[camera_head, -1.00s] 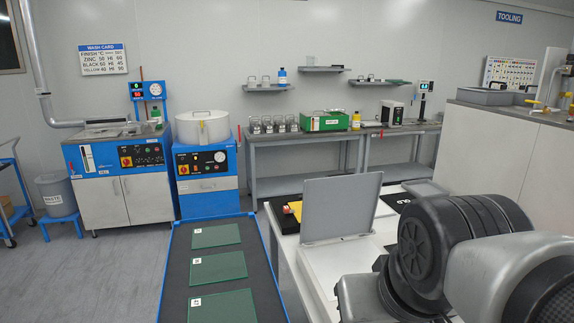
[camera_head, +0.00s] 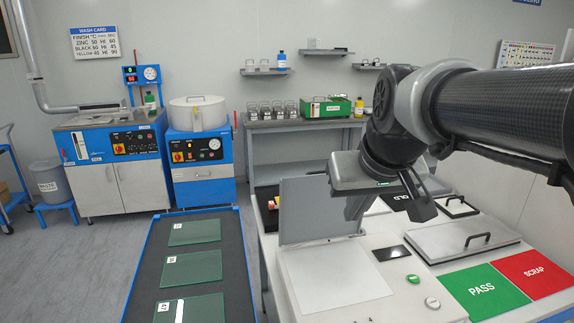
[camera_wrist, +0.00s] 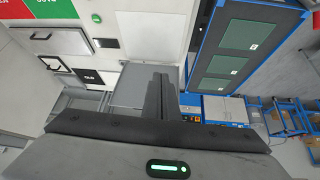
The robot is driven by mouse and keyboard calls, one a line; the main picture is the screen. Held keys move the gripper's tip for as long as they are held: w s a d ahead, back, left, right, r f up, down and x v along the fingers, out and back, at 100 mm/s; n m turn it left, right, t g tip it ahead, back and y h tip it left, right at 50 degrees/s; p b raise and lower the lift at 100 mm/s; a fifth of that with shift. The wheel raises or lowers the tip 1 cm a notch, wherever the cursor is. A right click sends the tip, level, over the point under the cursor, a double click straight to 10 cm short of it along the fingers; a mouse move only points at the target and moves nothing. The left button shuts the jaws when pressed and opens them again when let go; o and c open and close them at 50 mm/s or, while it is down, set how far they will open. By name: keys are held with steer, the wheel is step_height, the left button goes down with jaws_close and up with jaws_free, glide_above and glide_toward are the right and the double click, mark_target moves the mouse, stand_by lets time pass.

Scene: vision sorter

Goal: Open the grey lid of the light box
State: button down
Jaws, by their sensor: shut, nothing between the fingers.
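The grey lid (camera_head: 303,212) of the light box stands upright, open, at the back of the white box top. The light box's pale flat panel (camera_head: 335,280) lies uncovered in front of it. My gripper (camera_head: 355,212) points down by the lid's right edge and overlaps it in the head view; I cannot tell whether they touch. In the wrist view, my gripper's fingers (camera_wrist: 160,82) are together with nothing between them, and the lid (camera_wrist: 130,86) shows beside them as a grey sheet.
Right of the panel are a small dark display, a green button (camera_head: 413,279), a handled grey cover (camera_head: 465,240), a green PASS mat (camera_head: 480,290) and a red SCRAP mat (camera_head: 535,272). Left is a dark bench with green plates (camera_head: 195,233). Machines stand behind.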

steer(key=w+r, duration=0.2)
steer(key=w, duration=1.3)
steer(key=n+t+y, duration=0.1)
glide_above(326, 186)
steer(key=f, duration=0.8)
steer(key=shift+w+f, duration=0.4)
